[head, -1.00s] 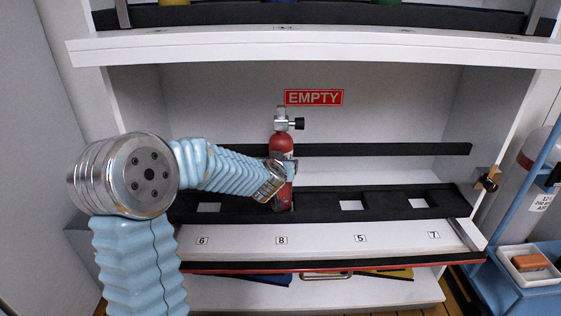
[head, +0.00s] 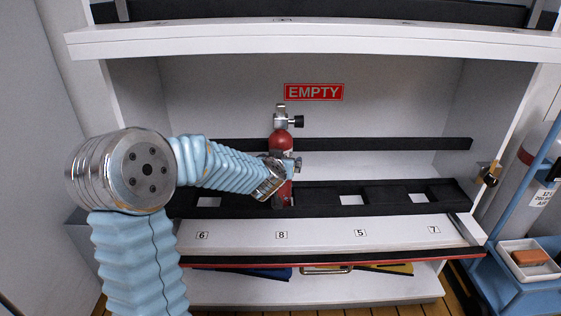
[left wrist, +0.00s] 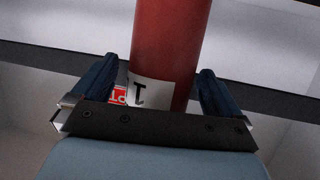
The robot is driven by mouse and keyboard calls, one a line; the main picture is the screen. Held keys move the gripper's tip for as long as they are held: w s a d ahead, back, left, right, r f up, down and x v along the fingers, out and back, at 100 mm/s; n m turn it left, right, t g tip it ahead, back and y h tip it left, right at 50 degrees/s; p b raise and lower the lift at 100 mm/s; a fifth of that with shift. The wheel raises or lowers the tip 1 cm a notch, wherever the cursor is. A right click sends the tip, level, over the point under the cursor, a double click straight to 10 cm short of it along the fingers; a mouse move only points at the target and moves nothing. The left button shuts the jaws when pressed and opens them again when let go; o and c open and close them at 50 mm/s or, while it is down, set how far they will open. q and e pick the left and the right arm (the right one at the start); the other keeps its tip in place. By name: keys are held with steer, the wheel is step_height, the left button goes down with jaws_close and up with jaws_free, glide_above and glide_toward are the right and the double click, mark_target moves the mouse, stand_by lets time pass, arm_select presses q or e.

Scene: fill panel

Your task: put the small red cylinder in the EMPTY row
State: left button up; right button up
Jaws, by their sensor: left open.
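The small red cylinder (head: 283,143) stands upright in the row under the red EMPTY sign (head: 314,92), in the slot above label 8. Its metal valve with a black knob is on top. My left gripper (head: 290,165) is at the cylinder's middle. In the left wrist view the cylinder (left wrist: 172,40) rises between the two dark fingers (left wrist: 155,90), which are open with a gap showing on each side. The cylinder's foot is partly hidden by the gripper and the black rack. My right gripper is not in view.
The black slotted rack (head: 385,194) has free square slots on both sides, above labels 6, 5 and 7. A black rail (head: 390,144) runs behind. A white shelf (head: 330,37) hangs above. A blue cart with a white tray (head: 528,272) stands at the right.

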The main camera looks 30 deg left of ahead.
arm_select(q)
steer(key=p+v, duration=0.2)
steer(key=v, duration=0.9)
steer(key=shift+s, duration=0.25)
steer(key=shift+r, duration=0.15)
steer(key=shift+c, duration=0.2)
